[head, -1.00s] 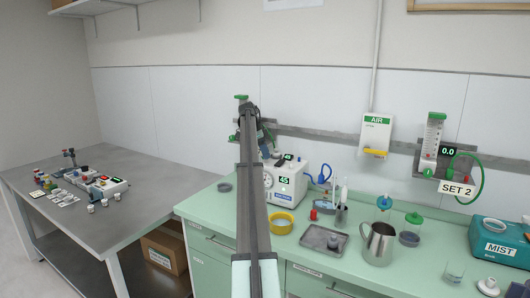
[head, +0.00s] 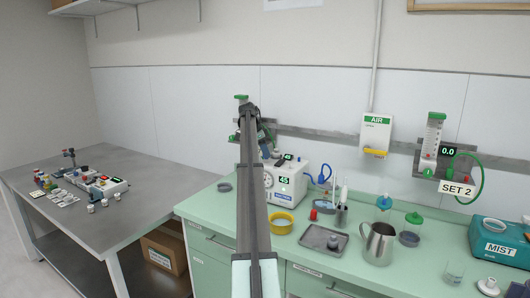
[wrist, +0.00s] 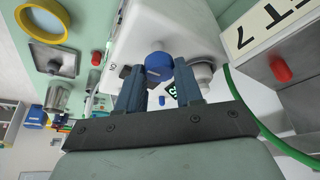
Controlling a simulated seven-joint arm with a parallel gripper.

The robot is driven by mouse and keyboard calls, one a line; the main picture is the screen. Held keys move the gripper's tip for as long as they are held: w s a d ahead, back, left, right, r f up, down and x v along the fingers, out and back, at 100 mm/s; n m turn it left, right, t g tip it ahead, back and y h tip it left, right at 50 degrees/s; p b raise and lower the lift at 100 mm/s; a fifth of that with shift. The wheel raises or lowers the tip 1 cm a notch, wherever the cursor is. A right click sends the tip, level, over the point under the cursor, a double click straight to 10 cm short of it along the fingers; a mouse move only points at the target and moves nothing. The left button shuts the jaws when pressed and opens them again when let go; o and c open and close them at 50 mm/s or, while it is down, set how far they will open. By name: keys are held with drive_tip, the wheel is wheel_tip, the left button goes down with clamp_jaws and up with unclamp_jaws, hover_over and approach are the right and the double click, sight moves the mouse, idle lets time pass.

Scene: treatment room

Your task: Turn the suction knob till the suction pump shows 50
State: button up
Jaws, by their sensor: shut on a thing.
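The suction pump (head: 299,183) is a white box on the green counter. Its small display (head: 284,180) reads 45 in green digits. In the wrist view the pump's white body (wrist: 185,25) fills the upper middle, with the dark display (wrist: 172,90) partly hidden behind my fingers. A round blue suction knob (wrist: 158,62) sits on it. My gripper (wrist: 160,72) is shut on the knob, one finger on each side. In the head view my arm covers the gripper and knob.
A yellow ring-shaped dish (head: 281,223), a grey tray (head: 324,240) and a metal jug (head: 379,243) stand in front of the pump. A flowmeter (head: 433,140) marked SET 2 hangs at right. In the wrist view, a red knob (wrist: 280,68) and green tube (wrist: 262,125) are nearby.

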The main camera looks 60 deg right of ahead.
drive_tip(key=shift+n+t+h, duration=0.3)
drive_tip(key=shift+n, duration=0.8)
drive_tip(key=o, duration=1)
drive_tip(key=shift+r, duration=0.1)
drive_tip(key=v, duration=1.3)
drive_tip(key=shift+a+r, duration=0.15)
drive_tip(key=shift+r, duration=0.15)
idle(0.6)
